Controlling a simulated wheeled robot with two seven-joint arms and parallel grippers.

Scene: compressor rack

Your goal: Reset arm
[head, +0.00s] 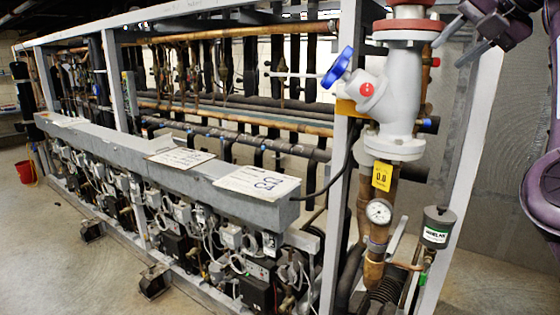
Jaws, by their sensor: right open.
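My right gripper (454,46) is at the top right, with its two fingers pointing down and left. The fingers are spread and nothing is between them. It shows in front of the rack's right end post, to the right of a large grey valve (396,105) with a blue handwheel (338,67). It appears apart from the valve, though the depth is hard to judge. My purple right arm comes in along the right edge. My left gripper is not in view.
The compressor rack (120,155) fills the left and middle, with pipes, wiring and a grey ledge holding paper sheets (258,182). A pressure gauge (379,211) and a green-labelled canister (437,228) sit below the valve. A red bucket (25,172) stands far left. Floor at left front is mostly clear.

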